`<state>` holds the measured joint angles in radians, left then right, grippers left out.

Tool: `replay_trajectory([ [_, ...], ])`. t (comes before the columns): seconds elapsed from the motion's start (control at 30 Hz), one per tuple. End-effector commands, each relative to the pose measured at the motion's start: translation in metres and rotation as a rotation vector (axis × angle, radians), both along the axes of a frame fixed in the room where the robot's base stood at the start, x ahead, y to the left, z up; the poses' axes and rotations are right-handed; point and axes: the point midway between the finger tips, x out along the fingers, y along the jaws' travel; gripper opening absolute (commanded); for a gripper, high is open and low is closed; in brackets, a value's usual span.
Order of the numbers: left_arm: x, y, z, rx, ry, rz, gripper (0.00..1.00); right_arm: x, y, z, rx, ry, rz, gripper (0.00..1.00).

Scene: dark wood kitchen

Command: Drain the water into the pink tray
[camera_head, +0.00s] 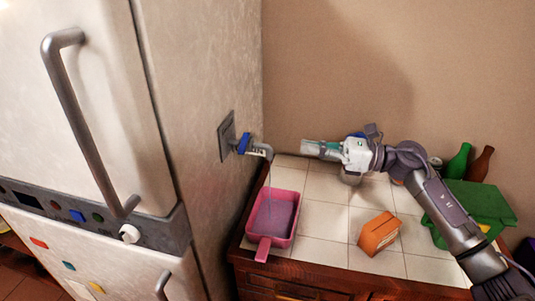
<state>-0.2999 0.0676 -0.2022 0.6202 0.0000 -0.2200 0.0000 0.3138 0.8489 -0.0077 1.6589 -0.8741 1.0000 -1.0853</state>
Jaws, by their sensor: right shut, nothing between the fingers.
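The pink tray (281,241) stands on the tiled counter beside the fridge, its handle pointing to the front. Bluish-grey water (273,215) lies in it. A grey tap (261,150) with a blue handle (243,143) sticks out of a plate on the fridge's side, its spout above the tray. A thin stream (270,180) runs from the spout down to the tray. My right gripper (306,148) is shut and empty, to the right of the tap and apart from it. My left gripper is out of view.
An orange box (378,233) stands on the counter right of the tray. A green container (480,203), a green bottle (458,161) and a brown bottle (480,164) are at the right. A silvery pot-like object (349,179) is partly hidden under my right arm.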

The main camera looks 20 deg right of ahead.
Motion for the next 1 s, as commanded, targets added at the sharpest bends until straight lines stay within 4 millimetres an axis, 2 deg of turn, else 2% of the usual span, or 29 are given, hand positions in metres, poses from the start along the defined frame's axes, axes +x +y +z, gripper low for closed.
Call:
replay_trajectory([
  [0.13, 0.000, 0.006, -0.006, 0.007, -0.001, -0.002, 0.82, -0.011, -0.012, -0.008, -0.077, -0.047, 0.060, 0.00],
  [0.27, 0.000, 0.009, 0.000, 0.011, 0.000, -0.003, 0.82, -0.010, -0.008, -0.007, -0.089, -0.053, 0.074, 0.00],
  [0.37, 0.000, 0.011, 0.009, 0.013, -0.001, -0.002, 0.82, -0.005, 0.005, -0.004, -0.086, -0.053, 0.076, 0.00],
  [0.8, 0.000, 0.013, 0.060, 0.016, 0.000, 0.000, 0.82, 0.034, 0.087, -0.002, -0.083, -0.050, 0.074, 0.00],
  [1.0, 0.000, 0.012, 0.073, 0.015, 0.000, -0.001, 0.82, 0.044, 0.108, -0.005, -0.086, -0.051, 0.073, 0.00],
])
